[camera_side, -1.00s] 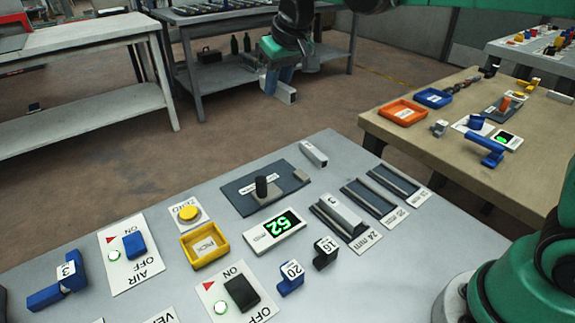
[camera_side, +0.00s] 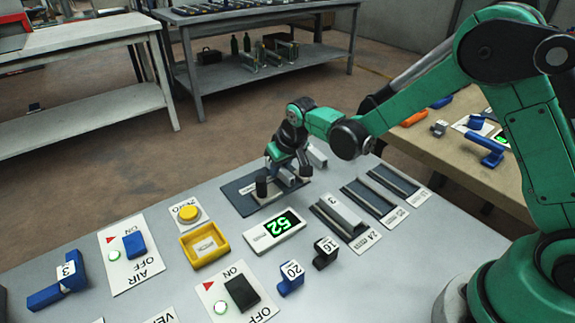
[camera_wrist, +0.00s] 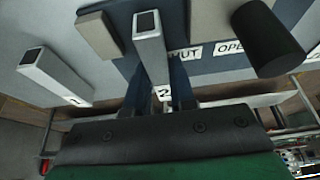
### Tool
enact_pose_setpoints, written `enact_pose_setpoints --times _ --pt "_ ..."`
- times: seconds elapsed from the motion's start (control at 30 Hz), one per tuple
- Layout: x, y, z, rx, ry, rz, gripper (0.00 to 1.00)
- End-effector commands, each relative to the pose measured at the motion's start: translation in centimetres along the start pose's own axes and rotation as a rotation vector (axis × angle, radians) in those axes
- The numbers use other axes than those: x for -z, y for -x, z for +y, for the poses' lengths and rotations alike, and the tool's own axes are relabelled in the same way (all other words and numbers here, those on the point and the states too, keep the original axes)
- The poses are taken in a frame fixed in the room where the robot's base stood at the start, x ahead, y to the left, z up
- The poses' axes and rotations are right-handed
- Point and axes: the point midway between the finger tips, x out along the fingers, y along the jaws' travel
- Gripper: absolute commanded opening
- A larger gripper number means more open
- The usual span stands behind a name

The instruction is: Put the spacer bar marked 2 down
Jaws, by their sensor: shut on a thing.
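My gripper (camera_side: 281,163) is shut on the silver spacer bar marked 2 (camera_side: 287,178), low over the dark blue-grey fixture plate (camera_side: 238,198). In the wrist view the bar (camera_wrist: 150,45) sticks out from between the blue fingers (camera_wrist: 164,100), its "2" label by the fingertips. It lies between the fixture's grey block (camera_wrist: 98,35) and black knob (camera_wrist: 268,38). I cannot tell whether the bar touches the plate. The bar marked 1 (camera_wrist: 55,79) lies beside the fixture, and also shows in the side view (camera_side: 318,156), partly behind my gripper.
A bar marked 3 (camera_side: 343,209) sits in the 24 mm slot. Two narrower slots (camera_side: 372,197) beside it look empty. A display reading 52 (camera_side: 275,230), a yellow tray (camera_side: 204,244) and small numbered blocks (camera_side: 291,277) stand nearer the camera.

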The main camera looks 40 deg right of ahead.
Motion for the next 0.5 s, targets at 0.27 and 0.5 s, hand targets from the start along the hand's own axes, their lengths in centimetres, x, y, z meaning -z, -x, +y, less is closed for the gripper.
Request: enact_pose_setpoints --times 0.27,0.5 --pt "-0.12 -0.24 0.00 0.000 0.000 0.000 0.00" --pt "-0.22 -0.51 0.01 0.000 0.000 0.000 0.48"
